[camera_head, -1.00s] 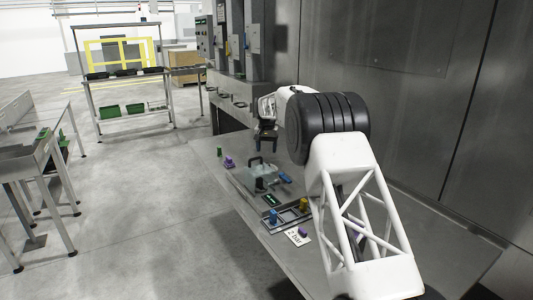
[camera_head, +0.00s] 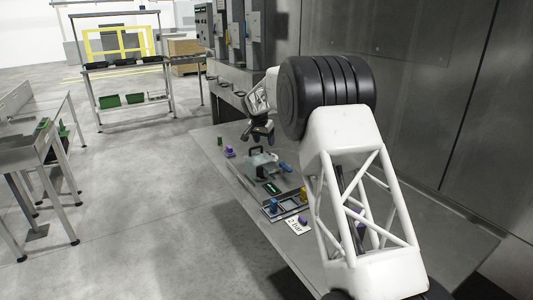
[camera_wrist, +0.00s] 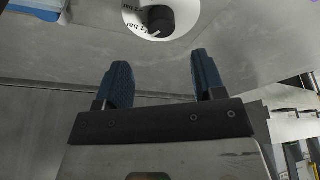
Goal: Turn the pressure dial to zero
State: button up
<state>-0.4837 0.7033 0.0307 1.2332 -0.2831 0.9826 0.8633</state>
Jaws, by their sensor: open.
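The pressure dial (camera_wrist: 158,20) shows at the top edge of the wrist view as a black knob on a round white plate with "bar" lettering, partly cut off. A pale pointer line on the knob points toward the lower left; I cannot read its exact setting. My gripper (camera_wrist: 163,78) is open and empty, its two blue-grey fingers apart and below the dial in the picture, not touching it. In the head view my gripper (camera_head: 260,134) hangs tilted over the far part of the bench.
A metal wall (camera_head: 420,100) bounds the right. A blue item (camera_wrist: 38,9) shows in the wrist view.

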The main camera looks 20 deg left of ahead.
jog(key=shift+s+a+m+t, duration=0.15)
jog(key=shift+s+m+t, duration=0.25)
jog(key=shift+t, duration=0.1)
jog(key=shift+x, duration=3.95)
jog(key=shift+s, duration=0.1)
jog(key=c, duration=0.9)
